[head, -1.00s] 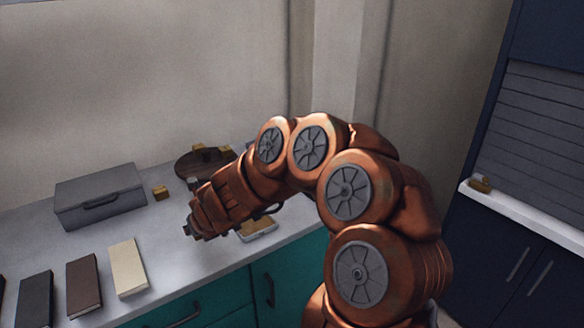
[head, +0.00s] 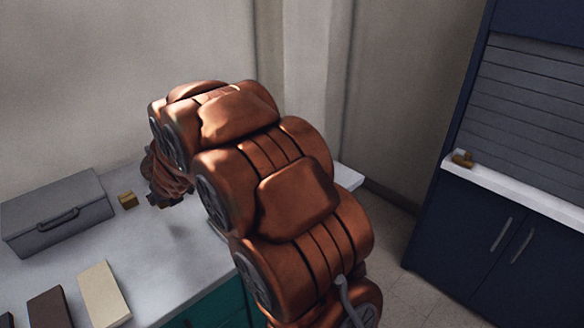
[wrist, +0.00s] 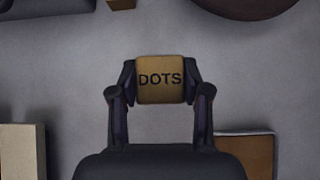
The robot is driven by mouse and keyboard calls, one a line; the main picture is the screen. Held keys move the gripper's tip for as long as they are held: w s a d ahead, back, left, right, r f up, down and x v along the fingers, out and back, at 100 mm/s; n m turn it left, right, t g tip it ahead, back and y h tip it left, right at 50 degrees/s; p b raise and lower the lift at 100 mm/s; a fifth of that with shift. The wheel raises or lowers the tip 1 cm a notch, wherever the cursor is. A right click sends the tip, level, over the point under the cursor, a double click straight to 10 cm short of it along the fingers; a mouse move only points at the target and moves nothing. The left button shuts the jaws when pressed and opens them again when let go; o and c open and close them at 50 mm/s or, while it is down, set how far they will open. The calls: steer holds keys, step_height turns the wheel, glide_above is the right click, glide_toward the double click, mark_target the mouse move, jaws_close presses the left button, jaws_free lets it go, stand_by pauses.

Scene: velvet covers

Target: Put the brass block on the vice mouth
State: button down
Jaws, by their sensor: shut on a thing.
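My gripper (wrist: 160,88) is shut on a brass-coloured block marked DOTS (wrist: 160,70), one finger at each side, above the grey worktop. In the head view my gripper (head: 160,198) points down over the worktop, partly hidden by my arm. Another small brass-coloured block (head: 127,200) stands beside the grey case, and its edge shows at the top of the wrist view (wrist: 122,4). A small brass-coloured object (head: 463,158) sits on the white ledge at right. I cannot make out which thing is the vice mouth.
A grey case (head: 55,212) stands at the back left of the worktop (head: 165,255). A cream book (head: 104,293) and a brown book (head: 49,308) lie in front. The wrist view shows a round brown object (wrist: 240,8) and a shallow tray (wrist: 245,150).

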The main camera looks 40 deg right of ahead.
steer(key=w+d+r+b, duration=0.1)
steer(key=w+d+r, duration=0.15)
steer(key=d, duration=0.75)
steer(key=w+d+r+b, duration=0.15)
steer(key=d+r, duration=0.25)
steer(key=d, duration=0.6)
steer(key=s+d+f+b, duration=0.1)
steer(key=s+d, duration=0.5)
steer(key=d, duration=0.5)
steer(key=s+d, duration=0.5)
steer(key=d, duration=0.5)
steer(key=shift+s+f+b, duration=0.15)
steer(key=shift+f+b, duration=0.2)
steer(key=shift+f, duration=4.4)
steer(key=shift+f, duration=0.1)
steer(key=c, duration=0.5)
jaws_free()
steer(key=shift+f, duration=0.15)
